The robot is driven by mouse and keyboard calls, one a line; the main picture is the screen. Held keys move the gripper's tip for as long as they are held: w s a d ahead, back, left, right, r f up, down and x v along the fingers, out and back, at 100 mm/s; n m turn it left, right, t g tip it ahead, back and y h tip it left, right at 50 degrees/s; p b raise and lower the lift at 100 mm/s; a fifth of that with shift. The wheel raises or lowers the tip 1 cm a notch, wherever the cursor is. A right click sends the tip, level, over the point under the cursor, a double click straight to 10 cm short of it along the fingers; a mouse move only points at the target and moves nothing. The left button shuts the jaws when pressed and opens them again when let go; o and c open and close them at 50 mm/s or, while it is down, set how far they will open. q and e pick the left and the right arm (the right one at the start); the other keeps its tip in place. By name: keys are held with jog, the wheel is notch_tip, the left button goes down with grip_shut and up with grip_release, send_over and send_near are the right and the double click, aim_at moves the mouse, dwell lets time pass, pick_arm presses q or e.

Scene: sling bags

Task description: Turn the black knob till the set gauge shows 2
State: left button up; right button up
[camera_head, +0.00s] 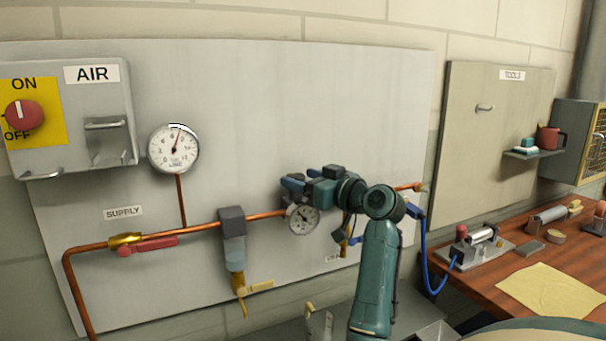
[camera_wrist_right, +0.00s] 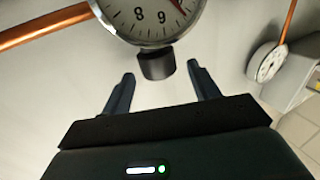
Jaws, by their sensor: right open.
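The black knob (camera_wrist_right: 157,64) is a short dark cylinder beside the rim of the set gauge in the right wrist view. My right gripper (camera_wrist_right: 161,80) is open, with one finger on each side below the knob and a visible gap to it. In the head view the right gripper (camera_head: 292,182) is just above the set gauge (camera_head: 303,219) and hides the knob. The gauge's white dial also shows in the right wrist view (camera_wrist_right: 150,15), cut off by the top edge; its reading is too small or cropped to tell. My left gripper is not in view.
The supply gauge (camera_head: 174,149) is further left on the panel. A copper pipe (camera_head: 195,229) runs past a filter (camera_head: 233,245) and a red-handled valve (camera_head: 150,245). A blue hose (camera_head: 427,262) hangs at the right, near the wooden bench (camera_head: 490,290).

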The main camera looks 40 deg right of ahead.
jog(key=shift+w, duration=0.3)
jog(key=shift+c, duration=0.4)
jog(key=c, duration=0.9)
